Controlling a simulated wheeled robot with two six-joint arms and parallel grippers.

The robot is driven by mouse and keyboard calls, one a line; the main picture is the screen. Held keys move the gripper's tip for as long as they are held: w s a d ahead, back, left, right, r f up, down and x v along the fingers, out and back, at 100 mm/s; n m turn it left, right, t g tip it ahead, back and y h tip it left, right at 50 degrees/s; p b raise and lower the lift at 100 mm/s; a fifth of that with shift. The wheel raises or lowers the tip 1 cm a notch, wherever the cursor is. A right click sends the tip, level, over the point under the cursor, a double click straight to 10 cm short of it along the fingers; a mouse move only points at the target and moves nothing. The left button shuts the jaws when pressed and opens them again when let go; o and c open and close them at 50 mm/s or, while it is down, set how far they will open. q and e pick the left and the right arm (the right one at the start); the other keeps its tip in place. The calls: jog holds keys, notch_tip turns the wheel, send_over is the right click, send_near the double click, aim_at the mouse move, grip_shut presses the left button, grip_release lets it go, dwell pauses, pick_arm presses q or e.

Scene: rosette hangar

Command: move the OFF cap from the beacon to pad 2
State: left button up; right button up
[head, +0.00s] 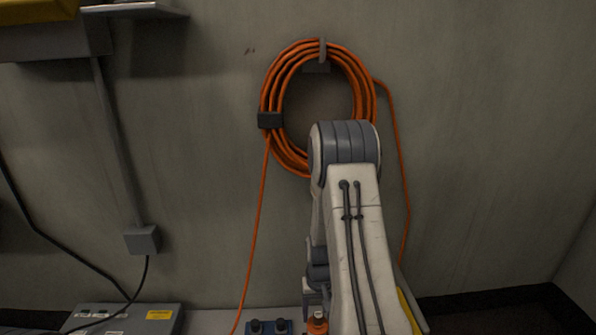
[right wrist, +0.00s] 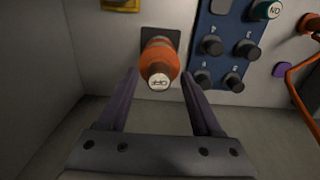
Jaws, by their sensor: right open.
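The OFF cap (right wrist: 159,82) shows its white lettered face at the near end of the orange beacon (right wrist: 158,52) in the right wrist view. The beacon stands on a dark square base. My right gripper (right wrist: 160,76) is open, with one finger on each side of the beacon's capped end and gaps visible. In the head view my right arm hides most of that gripper, and a little orange of the beacon (head: 317,325) shows at the bottom edge. A blue panel (right wrist: 222,30) carries several dark round pieces; I cannot read which is pad 2. My left gripper is out of view.
A teal ON cap (right wrist: 268,10) sits at the panel's upper right. A grey box (head: 125,318) is at the lower left, and a coiled orange hose (head: 268,95) hangs on the wall.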

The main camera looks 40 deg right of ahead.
aim_at(318, 314)
jog(key=shift+f+p, duration=0.1)
jog(key=shift+p, duration=0.6)
dwell(1.1)
dwell(0.3)
grip_shut()
dwell(1.4)
jog(key=shift+r+p, duration=3)
jog(key=shift+p, duration=0.25)
